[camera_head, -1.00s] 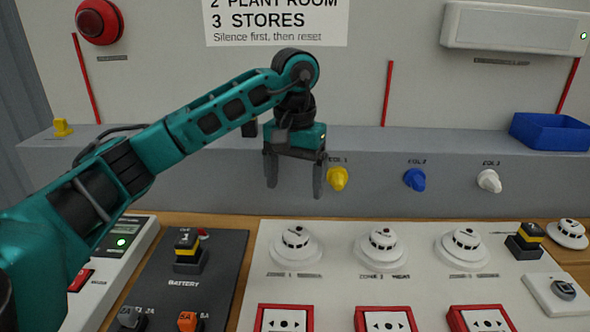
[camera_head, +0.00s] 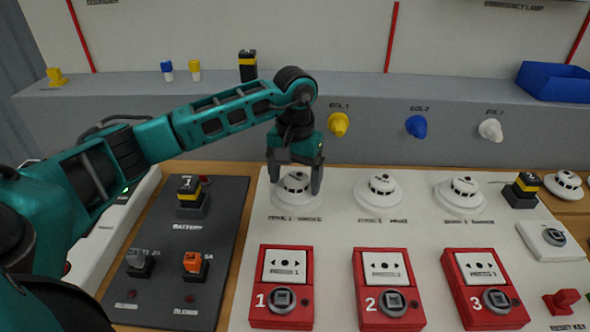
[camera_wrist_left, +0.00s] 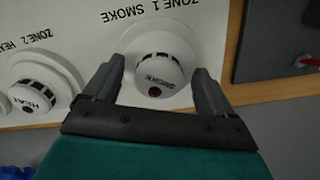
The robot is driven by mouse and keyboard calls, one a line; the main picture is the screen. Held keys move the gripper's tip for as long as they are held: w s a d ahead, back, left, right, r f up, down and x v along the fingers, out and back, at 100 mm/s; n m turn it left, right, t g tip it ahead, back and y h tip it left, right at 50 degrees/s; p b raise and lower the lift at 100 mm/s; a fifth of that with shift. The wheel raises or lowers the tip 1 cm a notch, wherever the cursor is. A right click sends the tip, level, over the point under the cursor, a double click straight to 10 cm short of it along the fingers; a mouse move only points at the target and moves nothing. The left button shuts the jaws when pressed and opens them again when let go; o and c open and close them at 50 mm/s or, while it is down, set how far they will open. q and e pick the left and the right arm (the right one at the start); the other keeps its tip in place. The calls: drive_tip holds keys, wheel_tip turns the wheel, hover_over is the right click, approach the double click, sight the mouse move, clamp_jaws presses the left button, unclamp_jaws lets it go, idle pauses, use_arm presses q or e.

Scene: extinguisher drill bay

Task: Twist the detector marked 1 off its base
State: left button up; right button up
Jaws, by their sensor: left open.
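The zone 1 smoke detector (camera_head: 293,187) is a white round unit with dark slots on a round white base, at the left of the detector row on the white panel. It also shows in the left wrist view (camera_wrist_left: 157,70), with a small dark red spot on it. My left gripper (camera_head: 294,187) points down over it, its fingers open on either side of the detector head. In the left wrist view the gripper (camera_wrist_left: 155,92) has a finger to each side of the detector; I cannot tell whether they touch it. My right gripper is not in view.
The zone 2 heat detector (camera_head: 379,190) and a third detector (camera_head: 460,193) stand to the right. Red call points (camera_head: 281,287) sit in front. A dark battery panel (camera_head: 215,245) lies to the left. The grey ledge behind carries yellow, blue and white knobs and a blue bin (camera_head: 553,82).

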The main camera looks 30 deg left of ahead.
use_arm(q)
drive_tip(key=shift+c, duration=0.4)
drive_tip(key=c, duration=1.1)
drive_tip(key=shift+n, duration=0.9)
drive_tip(key=shift+n, duration=1)
drive_tip(key=shift+d, duration=0.1)
drive_tip(key=shift+w+n, duration=0.1)
drive_tip(key=shift+n, duration=0.9)
drive_tip(key=shift+n, duration=0.9)
